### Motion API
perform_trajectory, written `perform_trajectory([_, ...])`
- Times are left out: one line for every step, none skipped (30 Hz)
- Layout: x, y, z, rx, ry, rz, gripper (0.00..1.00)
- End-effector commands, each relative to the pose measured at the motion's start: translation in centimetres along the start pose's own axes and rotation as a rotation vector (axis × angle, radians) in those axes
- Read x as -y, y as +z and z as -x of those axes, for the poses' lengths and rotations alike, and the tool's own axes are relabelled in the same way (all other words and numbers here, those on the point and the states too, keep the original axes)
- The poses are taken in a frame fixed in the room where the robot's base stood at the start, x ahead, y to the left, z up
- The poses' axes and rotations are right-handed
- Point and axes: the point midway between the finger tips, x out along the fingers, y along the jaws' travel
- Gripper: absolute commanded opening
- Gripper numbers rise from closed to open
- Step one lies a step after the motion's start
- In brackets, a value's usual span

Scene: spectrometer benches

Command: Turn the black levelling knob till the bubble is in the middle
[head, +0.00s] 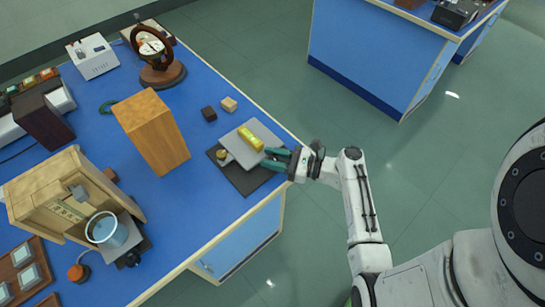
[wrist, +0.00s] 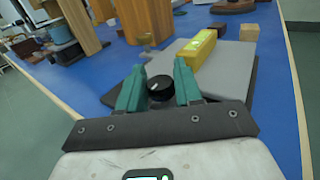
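The black levelling knob (wrist: 161,88), with a pale line on its face, shows in the wrist view at the near edge of a grey plate (wrist: 228,75). My gripper (wrist: 160,68) has one green finger on each side of the knob; I cannot tell whether they touch it. In the head view my gripper (head: 273,158) is at the right edge of the grey plate (head: 262,132) and hides the knob. A yellow spirit level (head: 250,138) lies on the plate, and also shows in the wrist view (wrist: 194,51). Its bubble is too small to make out.
The plate sits over a dark base (head: 247,182) near the right edge of the blue bench (head: 203,222). A wooden block (head: 155,135), two small cubes (head: 229,103) (head: 209,114) and a round instrument (head: 158,60) stand beyond. Open floor lies right of the bench.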

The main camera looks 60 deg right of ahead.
Motion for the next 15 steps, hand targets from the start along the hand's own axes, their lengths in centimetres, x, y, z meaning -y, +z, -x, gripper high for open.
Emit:
perform_trajectory([0.0, 0.0, 0.01, 0.0, 0.0, 0.0, 0.3])
perform_trajectory([0.0, 0.0, 0.01, 0.0, 0.0, 0.0, 0.27])
perform_trajectory([-0.01, 0.0, 0.01, 0.0, 0.0, 0.0, 0.23])
perform_trajectory([-0.01, 0.0, 0.01, 0.0, 0.0, 0.0, 0.2])
perform_trajectory([-0.01, 0.0, 0.01, 0.0, 0.0, 0.0, 0.17])
perform_trajectory([-0.01, 0.0, 0.01, 0.0, 0.0, 0.0, 0.13])
perform_trajectory([-0.01, 0.0, 0.02, 0.0, 0.0, 0.0, 0.1])
perform_trajectory([-0.01, 0.0, 0.02, 0.0, 0.0, 0.0, 0.08])
perform_trajectory([-0.01, 0.0, 0.02, 0.0, 0.0, 0.0, 0.04])
perform_trajectory([-0.01, 0.0, 0.02, 0.0, 0.0, 0.0, 0.04])
perform_trajectory([-0.02, 0.0, 0.02, 0.0, 0.0, 0.0, 0.04])
perform_trajectory([-0.02, 0.01, 0.02, 0.0, -0.001, 0.0, 0.04])
perform_trajectory([-0.04, 0.02, 0.01, 0.0, -0.003, -0.001, 0.04])
perform_trajectory([-0.05, 0.03, 0.01, 0.0, -0.005, -0.001, 0.04])
perform_trajectory([-0.07, 0.05, 0.01, 0.0, -0.01, -0.001, 0.04])
